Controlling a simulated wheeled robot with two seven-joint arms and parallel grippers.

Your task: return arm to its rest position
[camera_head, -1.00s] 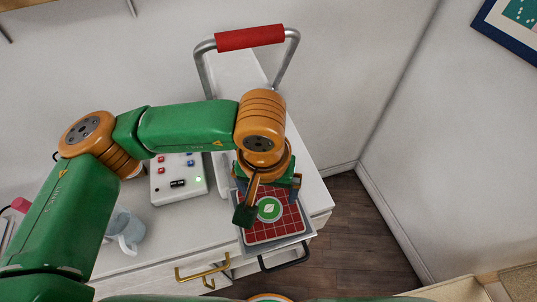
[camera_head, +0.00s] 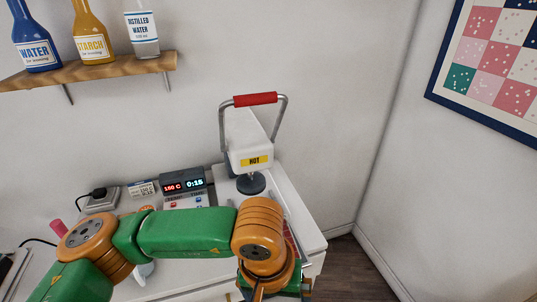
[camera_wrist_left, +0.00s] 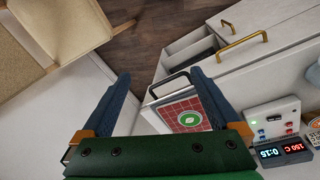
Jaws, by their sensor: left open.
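My left arm reaches across the lower part of the head view, over the white cabinet top. My left gripper is mostly cut off at the bottom edge there. In the left wrist view my left gripper (camera_wrist_left: 160,82) shows two blue fingers spread wide, with nothing held between them. The red grid pad (camera_wrist_left: 172,110) with a green leaf disc (camera_wrist_left: 190,119) lies beyond the fingers, partly behind one of them. In the head view my arm hides most of this pad. My right gripper is not in view.
A white press marked HOT (camera_head: 250,150) with a raised red handle (camera_head: 255,99) stands behind my arm. The control box display (camera_head: 184,185) reads 150 C and 0:15. A shelf (camera_head: 95,70) with bottles is at upper left. Cabinet drawers with a gold handle (camera_wrist_left: 243,41) are nearby.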

